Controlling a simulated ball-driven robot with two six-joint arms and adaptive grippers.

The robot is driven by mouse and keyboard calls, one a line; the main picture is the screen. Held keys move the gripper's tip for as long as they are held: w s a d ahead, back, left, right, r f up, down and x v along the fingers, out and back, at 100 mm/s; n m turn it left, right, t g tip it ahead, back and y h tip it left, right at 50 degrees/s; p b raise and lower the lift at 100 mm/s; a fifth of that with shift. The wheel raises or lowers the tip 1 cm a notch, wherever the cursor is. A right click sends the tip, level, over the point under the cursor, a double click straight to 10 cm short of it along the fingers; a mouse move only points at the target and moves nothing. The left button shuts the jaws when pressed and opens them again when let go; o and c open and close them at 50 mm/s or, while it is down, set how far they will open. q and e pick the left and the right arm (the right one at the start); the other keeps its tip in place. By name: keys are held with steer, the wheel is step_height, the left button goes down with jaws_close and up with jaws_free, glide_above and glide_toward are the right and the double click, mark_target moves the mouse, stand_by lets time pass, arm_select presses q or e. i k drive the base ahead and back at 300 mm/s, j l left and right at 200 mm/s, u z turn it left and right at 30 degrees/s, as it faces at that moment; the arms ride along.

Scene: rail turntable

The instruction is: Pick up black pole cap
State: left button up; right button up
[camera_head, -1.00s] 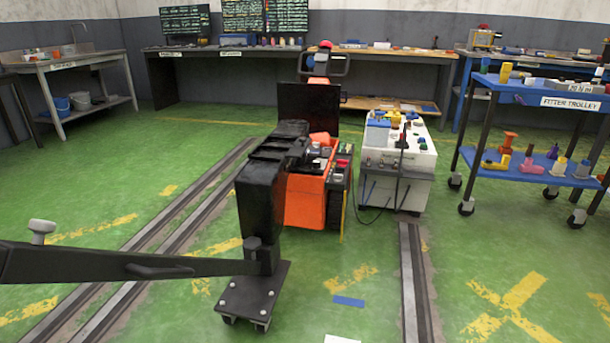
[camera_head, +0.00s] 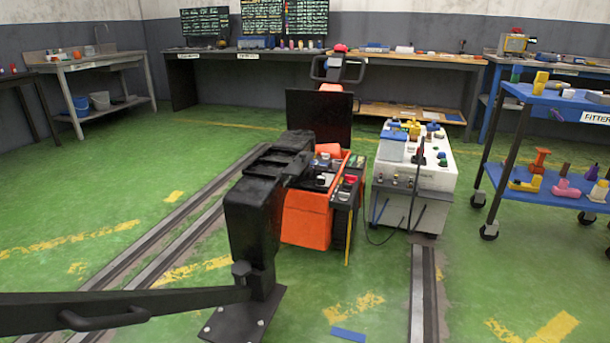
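I cannot make out a black pole cap for certain. A white box (camera_head: 433,178) stands right of centre, with small blue, yellow, red and green pieces on its top. A dark upright piece with a cable (camera_head: 418,165) is at its front. An orange cart (camera_head: 306,217) beside it carries small dark, red and green items, too small to tell apart. Neither of my grippers is in view.
A black jointed post (camera_head: 252,215) on a floor plate (camera_head: 246,318), with a dark beam (camera_head: 120,305) from the left, blocks the front. A blue trolley (camera_head: 550,194) holding coloured parts stands at right. Workbenches (camera_head: 262,54) line the back wall. Green floor (camera_head: 100,205) lies open at left.

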mark_target(322, 180)
steer(key=i+l+u, duration=0.25)
steer(key=i+l, duration=0.55)
